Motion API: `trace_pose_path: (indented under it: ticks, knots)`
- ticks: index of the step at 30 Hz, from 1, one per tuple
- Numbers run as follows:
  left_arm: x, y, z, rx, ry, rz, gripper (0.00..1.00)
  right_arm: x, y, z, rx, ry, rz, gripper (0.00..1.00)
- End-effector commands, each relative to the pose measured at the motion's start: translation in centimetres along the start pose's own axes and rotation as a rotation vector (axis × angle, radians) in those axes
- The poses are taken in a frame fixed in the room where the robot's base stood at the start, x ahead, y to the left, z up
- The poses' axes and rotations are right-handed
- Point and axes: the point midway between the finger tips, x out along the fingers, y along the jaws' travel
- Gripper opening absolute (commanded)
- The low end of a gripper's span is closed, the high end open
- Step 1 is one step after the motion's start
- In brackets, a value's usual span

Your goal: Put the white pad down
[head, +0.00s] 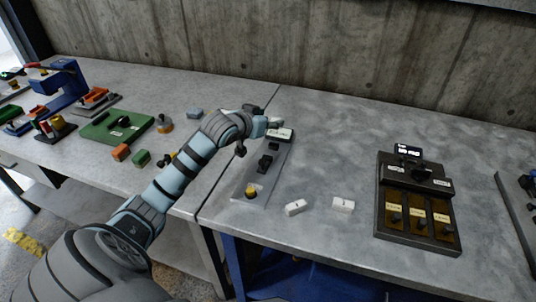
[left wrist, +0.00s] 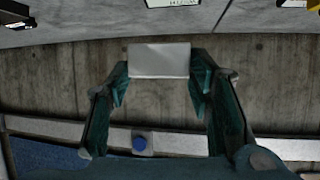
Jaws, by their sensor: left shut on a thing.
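The white pad (left wrist: 158,61) is held between the two fingertips of my left gripper (left wrist: 160,85) in the left wrist view. It shows as a plain pale rectangle with the wall behind it. In the head view my left gripper (head: 268,122) is above the table, just behind the grey panel with black parts (head: 260,168). The pad is too small there to make out clearly. My right gripper is in neither view.
Two white blocks (head: 297,207) and (head: 343,204) lie near the front edge of the table. A dark panel with yellow labels (head: 418,200) stands to the right. A green board (head: 118,128) lies on the left table. The grey tabletop (head: 335,150) between the panels is clear.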

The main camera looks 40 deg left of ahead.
Motion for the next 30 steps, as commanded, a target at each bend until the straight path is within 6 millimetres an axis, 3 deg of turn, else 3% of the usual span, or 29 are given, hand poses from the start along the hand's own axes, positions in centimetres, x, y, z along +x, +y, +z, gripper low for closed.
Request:
trace_pose_path:
  ticks: [1, 3, 14, 24, 25, 28, 30]
  knots:
    - [1.0, 0.0, 2.2, -0.002, -0.005, 0.001, 0.19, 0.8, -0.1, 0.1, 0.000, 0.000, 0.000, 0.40]
    - [1.9, 0.0, 4.1, -0.001, -0.003, 0.001, 0.19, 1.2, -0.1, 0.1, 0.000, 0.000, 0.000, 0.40]
    - [4.5, 0.0, 9.5, 0.000, 0.000, 0.002, 0.19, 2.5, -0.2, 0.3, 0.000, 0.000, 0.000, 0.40]
    - [4.8, 0.0, 10.0, 0.003, 0.002, 0.002, 0.19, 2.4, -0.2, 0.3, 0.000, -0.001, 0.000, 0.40]
    - [4.8, 0.0, 10.0, 0.003, 0.002, 0.002, 0.52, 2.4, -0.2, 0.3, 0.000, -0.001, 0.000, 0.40]
    - [4.8, 0.0, 9.9, 0.003, 0.002, 0.002, 0.68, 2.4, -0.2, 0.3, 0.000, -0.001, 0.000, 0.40]
    - [4.8, 0.0, 9.9, 0.003, 0.002, 0.002, 0.68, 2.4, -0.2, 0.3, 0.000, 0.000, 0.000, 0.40]
